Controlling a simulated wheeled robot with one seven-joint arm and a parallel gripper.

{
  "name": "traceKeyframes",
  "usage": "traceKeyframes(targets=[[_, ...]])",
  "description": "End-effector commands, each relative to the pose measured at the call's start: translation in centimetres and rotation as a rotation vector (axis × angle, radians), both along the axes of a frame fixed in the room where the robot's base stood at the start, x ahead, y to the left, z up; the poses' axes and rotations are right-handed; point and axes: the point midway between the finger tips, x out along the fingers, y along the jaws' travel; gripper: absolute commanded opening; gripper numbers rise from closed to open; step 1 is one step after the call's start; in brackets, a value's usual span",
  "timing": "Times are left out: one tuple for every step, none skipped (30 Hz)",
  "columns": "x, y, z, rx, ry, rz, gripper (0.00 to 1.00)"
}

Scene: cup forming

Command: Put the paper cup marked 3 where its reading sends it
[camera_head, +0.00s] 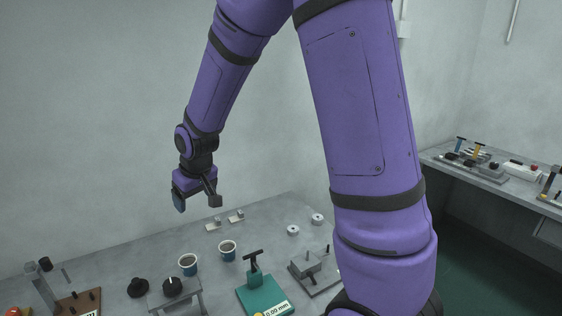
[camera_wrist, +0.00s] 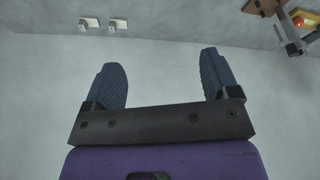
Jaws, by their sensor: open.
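No mark 3 can be read on either. A green gauge stand (camera_head: 265,297) with a black T-shaped handle is at the front; its label appears to read 0.00 mm. My gripper (camera_head: 197,204) hangs above the back of the table, well above the cups. In the wrist view its two blue-grey fingers (camera_wrist: 162,78) are wide apart with nothing between them.
Two white pieces (camera_head: 293,230) (camera_head: 317,218) lie at the back right. Small plates with grey blocks (camera_head: 225,221) sit behind the cups. A grey fixture (camera_head: 314,272), a black knob (camera_head: 138,287) and a grey stand (camera_head: 175,293) crowd the front. A second bench (camera_head: 480,180) is far right.

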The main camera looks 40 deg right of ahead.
Motion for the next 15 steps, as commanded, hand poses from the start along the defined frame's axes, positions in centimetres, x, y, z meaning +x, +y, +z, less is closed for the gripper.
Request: traceKeyframes(targets=[[-1.1, -0.3, 2.1, 0.001, -0.015, -0.008, 0.81], [-1.7, -0.5, 3.0, 0.000, -0.018, -0.012, 0.81], [-2.6, -0.7, 4.2, 0.000, -0.025, -0.018, 0.81], [-3.3, -0.8, 5.1, 0.000, -0.028, -0.023, 0.81], [-4.0, -1.0, 6.0, 0.000, -0.033, -0.027, 0.81], [-5.1, -1.2, 7.1, 0.001, -0.038, -0.032, 0.81], [-5.8, -1.3, 7.9, 0.002, -0.041, -0.037, 0.81], [-6.6, -1.5, 8.7, 0.002, -0.046, -0.042, 0.81], [-7.7, -1.7, 9.7, 0.003, -0.051, -0.048, 0.81], [-8.5, -1.8, 10.4, 0.003, -0.055, -0.052, 0.81], [-9.3, -2.0, 11.1, 0.003, -0.058, -0.056, 0.81], [-10.4, -2.2, 12.0, 0.004, -0.064, -0.063, 0.81], [-11.3, -2.3, 12.6, 0.005, -0.068, -0.067, 0.81], [-12.2, -2.4, 13.2, 0.006, -0.072, -0.071, 0.81], [-13.3, -2.6, 13.9, 0.008, -0.078, -0.076, 0.81]])
